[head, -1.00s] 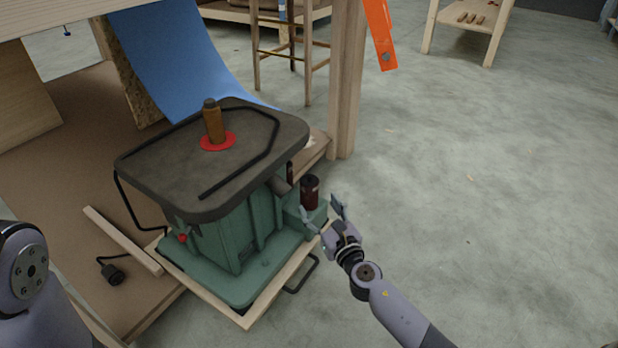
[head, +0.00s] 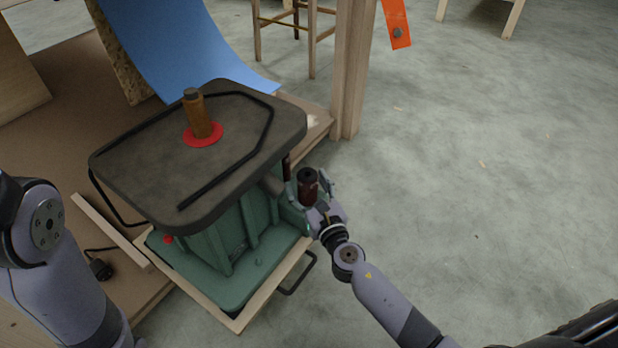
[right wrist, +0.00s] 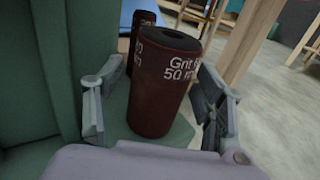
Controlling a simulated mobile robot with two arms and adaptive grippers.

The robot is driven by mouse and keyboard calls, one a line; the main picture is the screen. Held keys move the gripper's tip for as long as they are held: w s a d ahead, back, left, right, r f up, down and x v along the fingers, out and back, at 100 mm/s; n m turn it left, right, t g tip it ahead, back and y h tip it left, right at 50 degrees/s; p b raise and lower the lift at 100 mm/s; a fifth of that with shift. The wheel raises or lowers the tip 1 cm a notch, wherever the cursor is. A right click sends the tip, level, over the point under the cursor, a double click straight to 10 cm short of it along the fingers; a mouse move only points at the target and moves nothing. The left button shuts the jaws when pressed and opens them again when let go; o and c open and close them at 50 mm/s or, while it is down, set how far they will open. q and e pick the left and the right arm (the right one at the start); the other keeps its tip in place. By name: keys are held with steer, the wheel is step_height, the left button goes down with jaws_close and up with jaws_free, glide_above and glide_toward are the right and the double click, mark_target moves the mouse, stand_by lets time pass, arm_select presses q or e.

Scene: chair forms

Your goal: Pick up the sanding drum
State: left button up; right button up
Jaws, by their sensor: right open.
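A dark red sanding drum (head: 308,188) with a dark top stands upright on the green ledge at the right side of the sander. In the right wrist view the drum (right wrist: 158,85) shows "Grit" and "50 m" lettering, partly cut off. My right gripper (head: 310,188) is open, with one finger on each side of the drum. In the right wrist view the fingers (right wrist: 155,105) stand apart from the drum's sides, with a visible gap at the left. My left arm shows at the left edge of the head view, but its gripper is out of sight.
The green sander (head: 235,245) has a dark table top (head: 150,165) with an orange-brown spindle (head: 198,118) in a red ring. A second dark drum (right wrist: 143,35) stands behind the first. A wooden post (head: 352,75) rises behind.

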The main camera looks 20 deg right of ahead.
steer(key=shift+s, duration=0.15)
steer(key=shift+c, duration=0.5)
steer(key=c, duration=1.3)
steer(key=shift+r, duration=0.1)
